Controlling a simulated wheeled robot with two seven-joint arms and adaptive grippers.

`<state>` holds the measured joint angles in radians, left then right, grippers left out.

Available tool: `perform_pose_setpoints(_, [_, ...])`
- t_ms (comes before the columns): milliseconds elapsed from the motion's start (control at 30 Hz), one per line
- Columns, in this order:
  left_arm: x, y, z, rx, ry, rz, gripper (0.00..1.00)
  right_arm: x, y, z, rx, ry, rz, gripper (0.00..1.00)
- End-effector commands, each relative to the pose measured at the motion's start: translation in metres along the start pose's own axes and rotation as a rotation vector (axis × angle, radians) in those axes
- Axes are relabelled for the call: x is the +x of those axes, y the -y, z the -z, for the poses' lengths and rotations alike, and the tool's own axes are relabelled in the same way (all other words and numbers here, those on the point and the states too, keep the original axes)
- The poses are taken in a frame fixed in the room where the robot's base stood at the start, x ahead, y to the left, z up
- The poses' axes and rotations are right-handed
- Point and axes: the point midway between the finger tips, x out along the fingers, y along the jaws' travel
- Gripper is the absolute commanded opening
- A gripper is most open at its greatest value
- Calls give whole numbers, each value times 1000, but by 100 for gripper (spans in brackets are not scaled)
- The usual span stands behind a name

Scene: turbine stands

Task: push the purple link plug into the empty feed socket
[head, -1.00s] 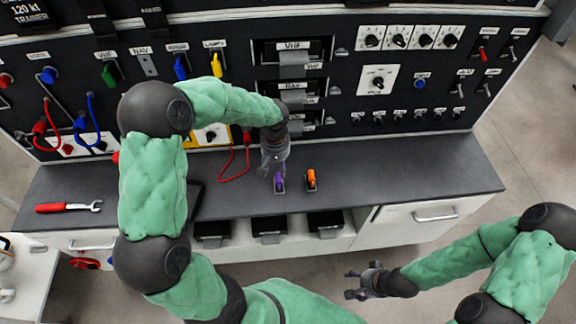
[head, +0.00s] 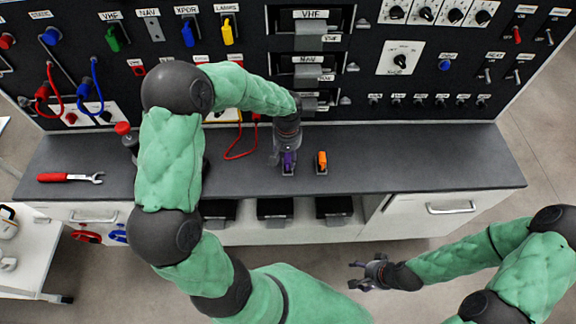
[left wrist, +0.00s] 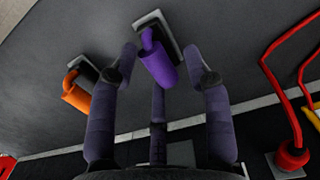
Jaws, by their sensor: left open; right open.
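The purple link plug (head: 289,163) stands in a small holder on the dark bench. In the left wrist view the plug (left wrist: 157,62) shows between the tips of my left gripper (left wrist: 167,70), with its grey holder plate (left wrist: 167,32) behind it. The left gripper (head: 287,150) is open over the plug, not closed on it; whether a finger touches it I cannot tell. The grey plate labelled NAV (head: 152,29) carries no plug, between the green and blue plugs on the panel. My right gripper (head: 368,272) is open and empty, in front of the bench.
An orange plug (head: 321,160) stands in a holder right of the purple one; it also shows in the left wrist view (left wrist: 77,97). A red cable (head: 240,148) lies left of the gripper. A red-handled wrench (head: 70,178) lies at the bench's left. The bench's right (head: 430,160) is clear.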

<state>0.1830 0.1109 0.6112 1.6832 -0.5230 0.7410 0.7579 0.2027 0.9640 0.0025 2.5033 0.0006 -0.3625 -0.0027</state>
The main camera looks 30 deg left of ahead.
Motion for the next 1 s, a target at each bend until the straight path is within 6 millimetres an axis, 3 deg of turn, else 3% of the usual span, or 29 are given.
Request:
perform_pose_setpoints(167, [11, 0, 0, 0, -1, 0, 49, 8, -3, 0, 0, 0, 0, 67])
perform_pose_setpoints(900, [11, 0, 0, 0, 0, 0, 49, 8, -3, 0, 0, 0, 0, 67])
perform_pose_setpoints(1000, [11, 0, 0, 0, 0, 0, 21, 8, -3, 0, 0, 0, 0, 67])
